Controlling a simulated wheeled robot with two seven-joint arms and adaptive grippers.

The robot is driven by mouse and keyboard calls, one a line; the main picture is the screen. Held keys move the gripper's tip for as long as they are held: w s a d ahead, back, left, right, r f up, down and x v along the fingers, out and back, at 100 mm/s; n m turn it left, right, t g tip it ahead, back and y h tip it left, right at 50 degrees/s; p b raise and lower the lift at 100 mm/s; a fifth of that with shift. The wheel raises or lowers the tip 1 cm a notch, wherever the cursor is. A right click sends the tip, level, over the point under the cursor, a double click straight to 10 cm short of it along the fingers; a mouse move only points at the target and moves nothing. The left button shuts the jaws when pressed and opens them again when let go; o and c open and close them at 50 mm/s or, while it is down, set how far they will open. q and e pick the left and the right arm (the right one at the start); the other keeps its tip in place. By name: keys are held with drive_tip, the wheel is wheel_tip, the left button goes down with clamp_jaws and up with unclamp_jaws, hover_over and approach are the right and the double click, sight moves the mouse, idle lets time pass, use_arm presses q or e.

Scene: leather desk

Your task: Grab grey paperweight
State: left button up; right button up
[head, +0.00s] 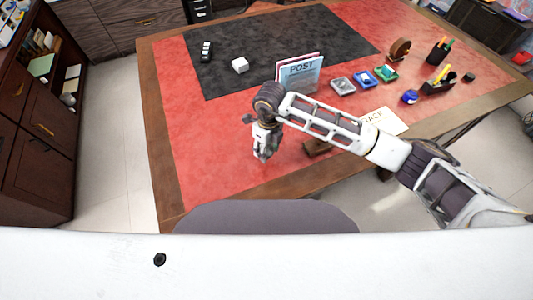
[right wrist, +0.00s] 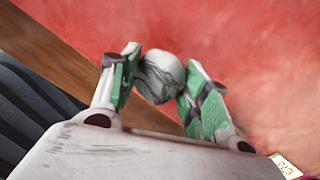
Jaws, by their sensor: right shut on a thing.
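The grey paperweight (right wrist: 161,76) shows in the right wrist view as a rounded, marbled grey-white object. My right gripper (right wrist: 160,85) is shut on it, with the green pads of both fingers against its sides. In the head view my right gripper (head: 264,152) is over the red part of the desk near its front edge, pointing down. The paperweight is hard to make out in that view. I cannot tell whether it touches the desk. My left gripper is not in view.
The desk (head: 170,200) has a red top with a black mat (head: 300,35). A chair back (head: 265,216) is in front.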

drive_tip(key=shift+r, duration=2.65)
